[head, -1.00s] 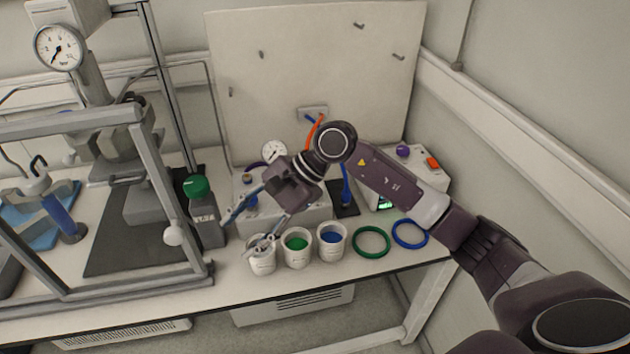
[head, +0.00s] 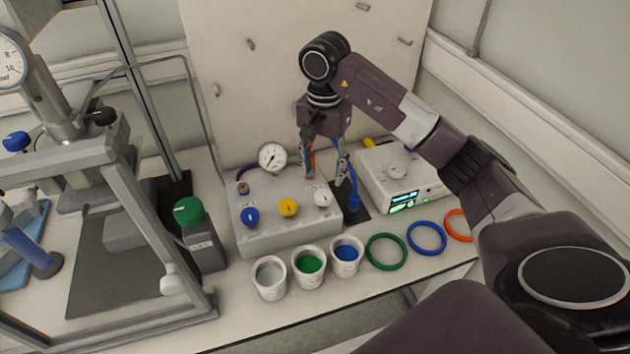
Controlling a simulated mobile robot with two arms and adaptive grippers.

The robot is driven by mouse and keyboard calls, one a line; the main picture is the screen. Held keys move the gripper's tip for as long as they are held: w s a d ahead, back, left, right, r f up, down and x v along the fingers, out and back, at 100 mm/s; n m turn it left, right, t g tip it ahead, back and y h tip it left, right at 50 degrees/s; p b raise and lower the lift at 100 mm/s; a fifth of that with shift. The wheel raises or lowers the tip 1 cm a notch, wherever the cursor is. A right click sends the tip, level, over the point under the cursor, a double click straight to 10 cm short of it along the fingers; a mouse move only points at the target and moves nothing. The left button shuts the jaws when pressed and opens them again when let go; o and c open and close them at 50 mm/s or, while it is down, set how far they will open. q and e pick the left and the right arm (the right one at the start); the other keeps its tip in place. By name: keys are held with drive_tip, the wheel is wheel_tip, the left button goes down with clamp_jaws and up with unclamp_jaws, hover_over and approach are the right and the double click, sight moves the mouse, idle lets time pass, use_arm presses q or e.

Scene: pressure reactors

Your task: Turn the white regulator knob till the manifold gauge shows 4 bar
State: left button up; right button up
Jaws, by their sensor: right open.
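The manifold (head: 262,239) is a light grey box on the bench with a blue knob (head: 251,216), a yellow knob (head: 288,207) and the white regulator knob (head: 322,197) on top. Its round white gauge (head: 272,156) stands at the back; the needle is too small to read surely. My right gripper (head: 325,176) points down with fingers apart, above and around the back of the white knob in the picture. It holds nothing, and I cannot tell whether it touches the knob. My left gripper is out of view.
Three cups (head: 309,266) stand in front of the manifold. Green (head: 387,252), blue (head: 427,239) and orange (head: 458,226) rings lie to the right. A white device with a lit display (head: 404,202) stands right of the manifold.

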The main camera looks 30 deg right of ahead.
sight(324, 195)
drive_tip(key=f, duration=0.2)
drive_tip(key=s+f+p, duration=0.1)
drive_tip(key=shift+s+f, duration=0.15)
drive_tip(key=shift+f, duration=0.2)
drive_tip(key=shift+w+f+p, duration=0.2)
drive_tip(key=shift+f+p, duration=0.1)
drive_tip(key=shift+f, duration=1.35)
drive_tip(key=shift+c, duration=0.2)
drive_tip(key=c, duration=1.1)
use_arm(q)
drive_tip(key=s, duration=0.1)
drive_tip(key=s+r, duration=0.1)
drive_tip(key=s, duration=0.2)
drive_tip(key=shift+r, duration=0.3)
